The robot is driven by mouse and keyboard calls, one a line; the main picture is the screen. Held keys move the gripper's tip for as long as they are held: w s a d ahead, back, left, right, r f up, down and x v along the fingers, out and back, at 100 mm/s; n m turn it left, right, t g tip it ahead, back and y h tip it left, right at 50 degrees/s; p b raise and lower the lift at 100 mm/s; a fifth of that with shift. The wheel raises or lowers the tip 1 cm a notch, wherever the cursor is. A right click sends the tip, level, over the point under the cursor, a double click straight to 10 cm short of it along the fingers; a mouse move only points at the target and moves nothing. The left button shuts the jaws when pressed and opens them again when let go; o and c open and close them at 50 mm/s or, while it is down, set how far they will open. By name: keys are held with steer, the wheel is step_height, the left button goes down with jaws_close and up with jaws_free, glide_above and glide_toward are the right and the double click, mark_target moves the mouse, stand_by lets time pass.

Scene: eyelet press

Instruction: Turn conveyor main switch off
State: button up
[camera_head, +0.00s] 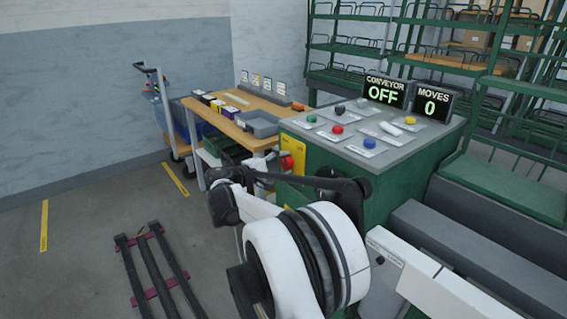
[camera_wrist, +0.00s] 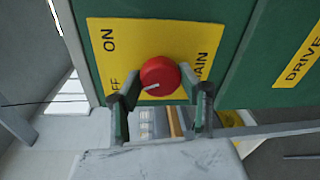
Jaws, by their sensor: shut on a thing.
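The main switch is a red round knob (camera_wrist: 160,74) on a yellow plate (camera_wrist: 122,42) marked ON, OFF and MAIN, partly covered. The knob's white mark points to the lower left, towards the OFF lettering. In the head view the knob (camera_head: 287,162) shows small on the left side of the green console. My gripper (camera_wrist: 155,97) is shut on the knob, one finger on each side. It also shows in the head view (camera_head: 275,163), partly hidden by my arm. The conveyor display (camera_head: 384,92) reads OFF.
The console top (camera_head: 400,152) carries several coloured buttons, and a second display (camera_head: 433,101) reads MOVES 0. A wooden workbench (camera_head: 225,112) with bins stands behind to the left. A blue trolley (camera_head: 160,100) and a floor rack (camera_head: 152,275) stand farther left.

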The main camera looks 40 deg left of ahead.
steer(key=shift+n, duration=1.5)
steer(key=shift+f, duration=0.1)
steer(key=o, duration=1.1)
steer(key=shift+o, duration=0.2)
steer(key=v, duration=1.2)
steer(key=shift+a, duration=0.2)
